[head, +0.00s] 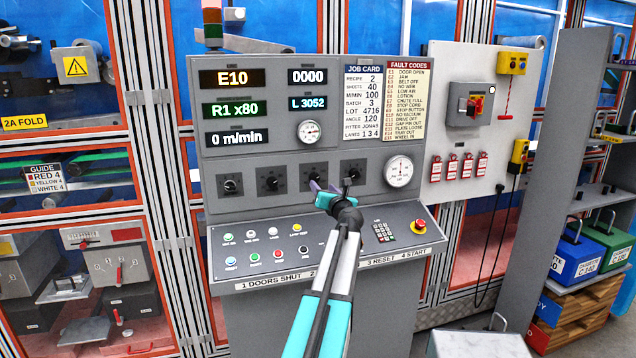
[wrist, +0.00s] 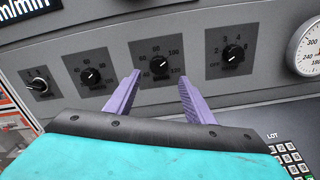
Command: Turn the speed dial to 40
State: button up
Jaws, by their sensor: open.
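Four black dials sit in a row on the grey panel; no name is legible on them, so I cannot tell for certain which is the speed dial. The third dial (wrist: 159,67), marked with numbers including 80, 100 and 120, is ahead of my gripper (wrist: 160,76). My gripper is open, its purple fingers showing on either side below this dial, apparently not gripping it. In the head view my gripper (head: 318,187) partly covers the third dial. The second dial (wrist: 91,76) and first dial (wrist: 38,85) are to the left, the fourth dial (wrist: 231,54) to the right.
The display (head: 236,138) reads 0 m/min, and another display (head: 231,77) reads E10. A round gauge (head: 399,171) is right of the dials. Below are a sloped button console (head: 350,255), a keypad (head: 384,231) and a red stop button (head: 418,225). A job card (head: 362,100) hangs above.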

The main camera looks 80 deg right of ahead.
aim_at(316, 179)
jog(key=shift+p+x, duration=0.7)
jog(key=shift+x, duration=2.8)
